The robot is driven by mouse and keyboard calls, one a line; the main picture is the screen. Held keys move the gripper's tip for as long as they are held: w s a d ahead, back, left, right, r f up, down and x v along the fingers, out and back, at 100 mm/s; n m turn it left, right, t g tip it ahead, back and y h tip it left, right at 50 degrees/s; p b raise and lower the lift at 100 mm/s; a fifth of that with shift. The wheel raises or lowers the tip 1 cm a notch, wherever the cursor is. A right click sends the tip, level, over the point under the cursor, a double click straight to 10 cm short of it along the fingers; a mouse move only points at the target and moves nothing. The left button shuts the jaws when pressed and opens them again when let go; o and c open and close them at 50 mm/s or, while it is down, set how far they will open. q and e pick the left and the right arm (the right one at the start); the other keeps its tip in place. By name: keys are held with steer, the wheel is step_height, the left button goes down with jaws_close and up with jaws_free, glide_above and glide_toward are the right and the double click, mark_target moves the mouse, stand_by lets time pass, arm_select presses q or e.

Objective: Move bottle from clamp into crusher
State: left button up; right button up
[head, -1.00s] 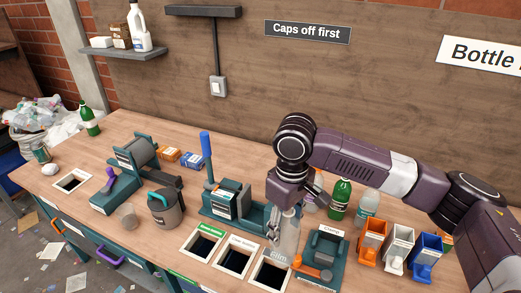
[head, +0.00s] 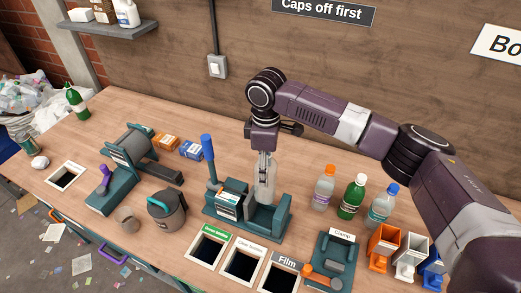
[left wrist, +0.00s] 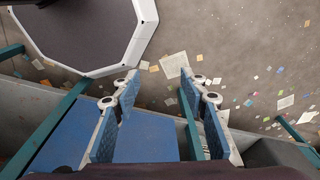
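A clear, capless bottle (head: 265,186) is upright in my right gripper (head: 264,160), which is shut around its upper part. The bottle's lower end is at the open bed of the teal crusher (head: 268,222), beside the crusher's block with the blue lever (head: 208,150). I cannot tell whether it touches the bed. The clamp (head: 331,262), teal with an orange handle, stands at the front right and holds no bottle. My left gripper (left wrist: 160,100) shows only in the left wrist view, open and empty, over the floor and a blue surface.
Three capped bottles (head: 352,197) stand right of the crusher. Orange, white and blue bins (head: 410,250) are at the right. Labelled chutes (head: 243,262) open in the table front. A grey can (head: 166,212) and another teal machine (head: 130,165) are to the left.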

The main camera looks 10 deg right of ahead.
arm_select(q)
steer(key=s+f+b, duration=0.4)
steer(key=s, duration=0.3)
arm_select(e)
steer(key=f, duration=0.2)
steer(key=s+f, duration=0.1)
steer(key=f, duration=0.1)
steer(key=shift+s, duration=0.15)
steer(key=f+b, duration=0.4)
steer(key=b, duration=0.1)
steer(key=shift+w+f, duration=0.35)
steer(key=shift+w, duration=0.05)
step_height(320, 180, down, 3)
steer(key=b, duration=0.3)
steer(key=shift+f+b, duration=0.3)
steer(key=shift+b, duration=0.3)
arm_select(q)
steer(key=w+f, duration=0.4)
steer(key=f, duration=0.5)
steer(key=shift+w+a+f, duration=0.15)
steer(key=shift+w+a, duration=0.05)
steer(key=shift+w, duration=0.15)
steer(key=shift+r, duration=0.2)
arm_select(e)
steer(key=shift+s, duration=0.1)
